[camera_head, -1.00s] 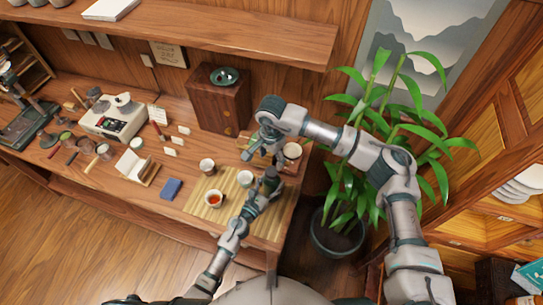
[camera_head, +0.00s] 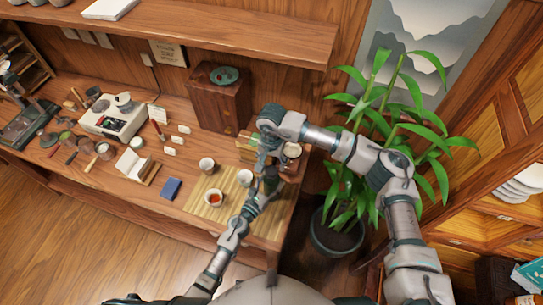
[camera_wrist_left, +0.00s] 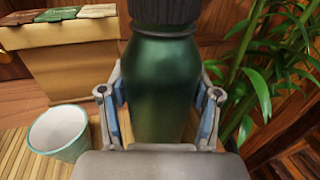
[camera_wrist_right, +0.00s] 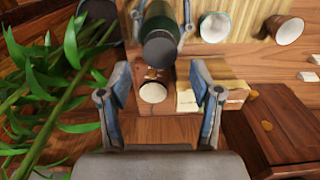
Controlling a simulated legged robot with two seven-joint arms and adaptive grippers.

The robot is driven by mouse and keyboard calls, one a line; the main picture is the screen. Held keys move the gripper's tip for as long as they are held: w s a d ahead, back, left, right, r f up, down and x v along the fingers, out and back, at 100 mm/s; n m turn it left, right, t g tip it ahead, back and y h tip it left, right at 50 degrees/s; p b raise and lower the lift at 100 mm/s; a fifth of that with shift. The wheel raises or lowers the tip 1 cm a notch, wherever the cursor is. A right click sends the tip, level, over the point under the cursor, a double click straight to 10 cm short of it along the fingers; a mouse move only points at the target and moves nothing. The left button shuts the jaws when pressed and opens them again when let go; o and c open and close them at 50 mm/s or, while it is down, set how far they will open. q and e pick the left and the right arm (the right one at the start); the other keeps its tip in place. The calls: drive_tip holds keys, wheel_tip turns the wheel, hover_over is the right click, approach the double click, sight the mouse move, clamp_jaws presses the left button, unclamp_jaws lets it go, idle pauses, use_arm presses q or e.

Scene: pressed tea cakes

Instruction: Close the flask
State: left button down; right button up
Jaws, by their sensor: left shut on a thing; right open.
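A dark green flask (camera_wrist_left: 163,85) with a dark ribbed cap (camera_wrist_left: 163,12) on its top stands between the fingers of my left gripper (camera_wrist_left: 162,100), which is shut on its body. The right wrist view shows the cap end (camera_wrist_right: 160,50) facing that camera, with the green body (camera_wrist_right: 158,12) behind it. I cannot tell how tightly the cap sits. My right gripper (camera_wrist_right: 161,88) is open and empty, with the cap just beyond its fingertips. In the head view my right gripper (camera_head: 268,158) is close by the flask, which is mostly hidden by the grippers.
A pale round cup (camera_wrist_right: 153,92) sits on the wooden tray beside a pale box (camera_wrist_right: 215,95). A wooden cabinet (camera_head: 218,103) is behind; a potted plant (camera_head: 335,235) stands right.

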sight(271, 170)
wheel_tip(271, 170, down, 5)
drive_tip(key=shift+r, duration=0.1)
idle(0.3)
